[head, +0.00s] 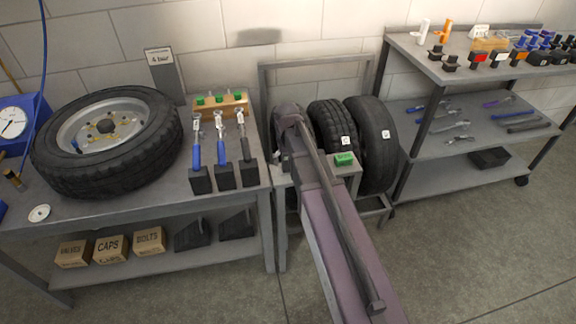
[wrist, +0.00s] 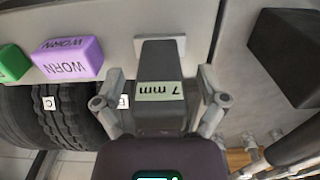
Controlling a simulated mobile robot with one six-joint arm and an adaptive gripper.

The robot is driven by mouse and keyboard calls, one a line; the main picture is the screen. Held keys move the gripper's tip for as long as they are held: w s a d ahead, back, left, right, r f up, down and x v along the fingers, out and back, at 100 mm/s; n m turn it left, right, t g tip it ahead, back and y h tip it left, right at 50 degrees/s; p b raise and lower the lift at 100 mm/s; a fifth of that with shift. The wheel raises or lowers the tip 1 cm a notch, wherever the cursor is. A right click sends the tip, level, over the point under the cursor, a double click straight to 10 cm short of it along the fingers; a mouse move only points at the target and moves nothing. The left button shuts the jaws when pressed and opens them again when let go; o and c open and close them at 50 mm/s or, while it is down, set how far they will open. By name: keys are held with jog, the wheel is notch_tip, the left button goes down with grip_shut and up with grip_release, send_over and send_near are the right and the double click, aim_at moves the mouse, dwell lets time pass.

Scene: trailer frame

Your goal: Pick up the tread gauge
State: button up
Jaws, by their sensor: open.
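The likely tread gauge (wrist: 162,110) is a dark block with a pale green panel reading "7 mm", in the middle of the wrist view. My gripper (wrist: 160,88) is open, with one finger on each side of it. Visible gaps appear between the fingers and the block, so it is not clamped. The gauge's lower end is hidden behind my gripper's body. In the head view my arm covers the gauge and my gripper.
A purple WORN block (wrist: 68,60) and a green block (head: 344,159) are close by. Upright tyres (head: 374,147) stand beside the spot. Wrenches in black stands (head: 225,175) and a flat-lying tyre (head: 160,140) are on the left bench. Shelves (head: 470,178) stand right.

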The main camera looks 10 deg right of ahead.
grip_shut()
jog(key=shift+r, duration=0.1)
dwell(0.4)
